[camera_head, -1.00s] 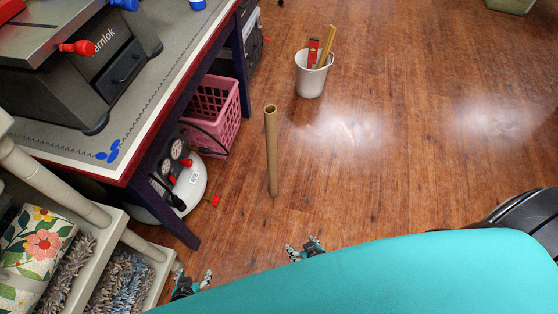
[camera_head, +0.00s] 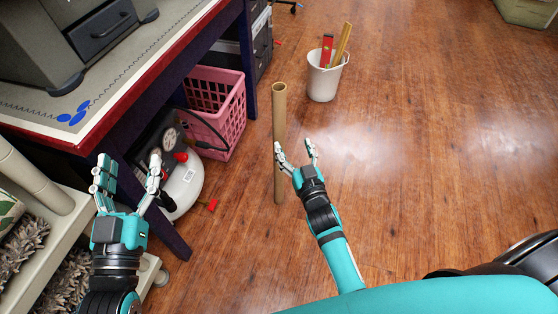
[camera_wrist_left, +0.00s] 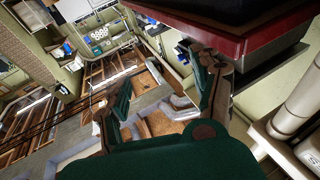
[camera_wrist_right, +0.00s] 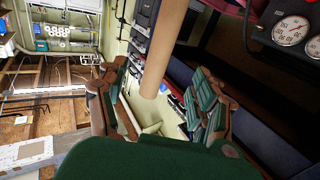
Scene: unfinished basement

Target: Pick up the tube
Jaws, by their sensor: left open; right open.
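The tube (camera_head: 279,115) is a plain brown cardboard cylinder standing upright on the wooden floor, its open end up. My right gripper (camera_head: 295,148) is open and close to the tube's right side in the head view, its fingers pointing toward it. In the right wrist view the tube (camera_wrist_right: 168,45) shows between the spread fingers of the right gripper (camera_wrist_right: 160,98), beyond the fingertips. I cannot tell whether they touch. My left gripper (camera_head: 128,165) is open and empty at the left, beside the workbench. It also shows open in the left wrist view (camera_wrist_left: 160,85).
A workbench (camera_head: 112,88) with a dark leg stands at the left, with a pink basket (camera_head: 228,110) and a white compressor (camera_head: 183,187) under it. A white bucket (camera_head: 322,82) stands behind the tube. A shelf (camera_head: 32,245) is at lower left.

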